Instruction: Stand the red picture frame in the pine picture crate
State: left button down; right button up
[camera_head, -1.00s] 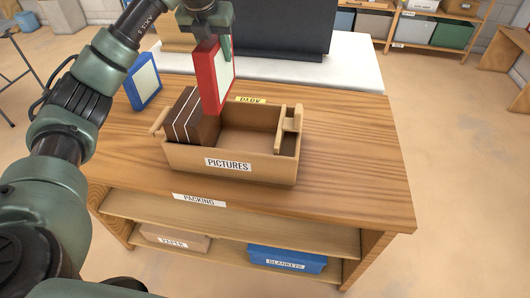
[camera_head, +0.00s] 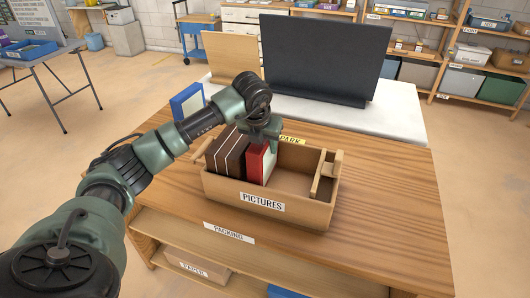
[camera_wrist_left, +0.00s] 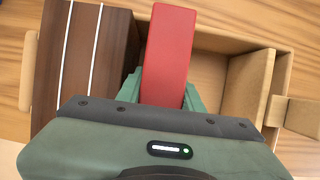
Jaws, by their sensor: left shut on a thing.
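The red picture frame (camera_head: 260,164) is upright inside the pine picture crate (camera_head: 310,214), which bears a PICTURES label. It stands just right of several dark brown frames (camera_head: 227,152) in the crate's left part. My left gripper (camera_head: 264,136) is above the crate, shut on the red frame's upper part. In the left wrist view the red frame (camera_wrist_left: 168,50) sits between the gripper's green fingers, beside the brown frames (camera_wrist_left: 85,55). Whether its lower edge touches the crate floor is hidden. My right gripper is not in view.
The crate's right part is empty up to a wooden piece (camera_head: 327,172) at its right end. A blue frame (camera_head: 187,101) stands behind the crate at left. A dark panel (camera_head: 325,58) stands on a white surface behind. The bench's right side (camera_head: 390,180) is clear.

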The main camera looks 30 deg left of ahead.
pick_arm(q)
notch_tip(320, 180, down, 3)
jog(key=shift+r, duration=0.1)
jog(key=c, duration=1.2)
grip_release()
jog(key=shift+f, duration=0.2)
jog(key=shift+r, duration=0.1)
jog(key=shift+r, duration=0.25)
jog(key=v, duration=1.1)
jog(key=shift+s+r, duration=0.2)
jog(key=shift+r, duration=0.15)
jog(key=shift+s+f, duration=0.1)
jog(key=shift+f, duration=0.05)
